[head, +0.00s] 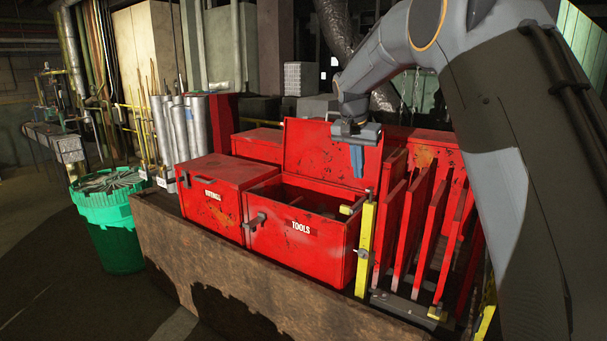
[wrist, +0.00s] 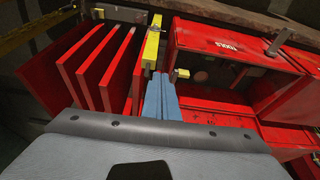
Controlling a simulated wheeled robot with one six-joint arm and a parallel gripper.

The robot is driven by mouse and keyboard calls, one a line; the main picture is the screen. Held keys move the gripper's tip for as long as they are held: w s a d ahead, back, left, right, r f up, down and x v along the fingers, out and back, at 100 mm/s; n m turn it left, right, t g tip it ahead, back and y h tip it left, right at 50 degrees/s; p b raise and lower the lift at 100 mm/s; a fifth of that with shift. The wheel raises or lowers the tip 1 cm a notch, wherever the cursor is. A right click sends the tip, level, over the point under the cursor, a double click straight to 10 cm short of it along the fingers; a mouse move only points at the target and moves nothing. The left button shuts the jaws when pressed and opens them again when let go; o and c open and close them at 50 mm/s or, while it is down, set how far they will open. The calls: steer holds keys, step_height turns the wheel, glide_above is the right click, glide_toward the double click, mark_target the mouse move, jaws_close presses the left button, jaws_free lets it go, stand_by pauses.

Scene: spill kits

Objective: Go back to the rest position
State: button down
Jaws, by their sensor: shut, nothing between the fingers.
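My gripper (head: 357,172) hangs in front of the raised lid of the open red box marked TOOLS (head: 300,240). Its blue fingers are shut together with nothing between them. In the wrist view the shut fingers (wrist: 160,100) point toward a yellow post (wrist: 152,50), with the open box (wrist: 225,45) to their right. My arm reaches in from the upper right of the head view. The fingers appear clear of the box and its lid, though the exact gap is hard to tell.
A closed red box (head: 215,190) stands left of the open one. Upright red panels (head: 440,225) and a yellow post (head: 365,245) stand to the right. A green bin (head: 112,235) is left of the rusty-brown bench front (head: 230,275). Grey cylinders (head: 180,135) stand behind.

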steer(key=s+d+f+n+b, duration=0.1)
steer(key=s+f+n+b, duration=0.1)
steer(key=s+f, duration=0.7)
steer(key=s+d+f+n+g+y+b, duration=0.1)
steer(key=s+f+b, duration=0.3)
steer(key=s, duration=1.2)
steer(key=s+d+f+n+g+y+b, duration=0.1)
steer(key=s+f+n+b, duration=0.2)
steer(key=s+f, duration=1)
steer(key=shift+d+f, duration=0.25)
steer(key=shift+f, duration=0.05)
steer(key=shift+s, duration=0.1)
